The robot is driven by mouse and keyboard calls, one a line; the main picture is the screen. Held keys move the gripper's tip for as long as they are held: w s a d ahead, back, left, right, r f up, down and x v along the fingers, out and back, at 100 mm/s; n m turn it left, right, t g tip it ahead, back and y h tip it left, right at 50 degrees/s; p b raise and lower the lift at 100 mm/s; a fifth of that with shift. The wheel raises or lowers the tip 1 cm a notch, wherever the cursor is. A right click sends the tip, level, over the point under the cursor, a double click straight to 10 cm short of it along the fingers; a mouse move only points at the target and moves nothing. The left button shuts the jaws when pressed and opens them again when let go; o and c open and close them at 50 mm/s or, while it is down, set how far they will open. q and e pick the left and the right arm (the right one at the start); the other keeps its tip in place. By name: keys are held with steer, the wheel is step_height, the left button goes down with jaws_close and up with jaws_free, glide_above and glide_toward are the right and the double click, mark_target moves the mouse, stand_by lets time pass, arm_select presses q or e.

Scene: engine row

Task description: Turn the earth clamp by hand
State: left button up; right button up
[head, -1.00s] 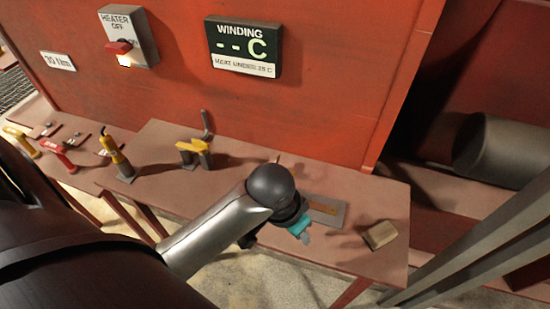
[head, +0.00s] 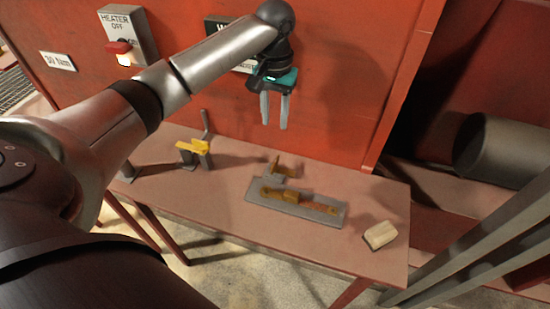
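A grey plate (head: 328,214) lies on the bench with a brass bar (head: 318,206) along it. A small grey and brass fitting (head: 275,172) stands at its back edge. The earth clamp seems to be part of this group, but I cannot tell which piece it is. My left gripper (head: 274,125) hangs above and behind the plate, in front of the red wall. Its two grey fingers point down, apart, with nothing between them. It touches neither the plate nor the fitting. My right gripper is not in view.
A yellow-topped tool (head: 193,147) stands on the bench (head: 235,205) to the left. A beige block (head: 380,235) lies near the right end. A heater switch (head: 122,47) and a partly hidden winding display (head: 215,27) are on the red wall (head: 340,90).

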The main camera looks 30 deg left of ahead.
mark_target(275, 162)
arm_select(q)
step_height(275, 162, down, 15)
steer(key=b, duration=0.3)
steer(key=shift+b, duration=0.3)
jaws_close()
stand_by(0.4)
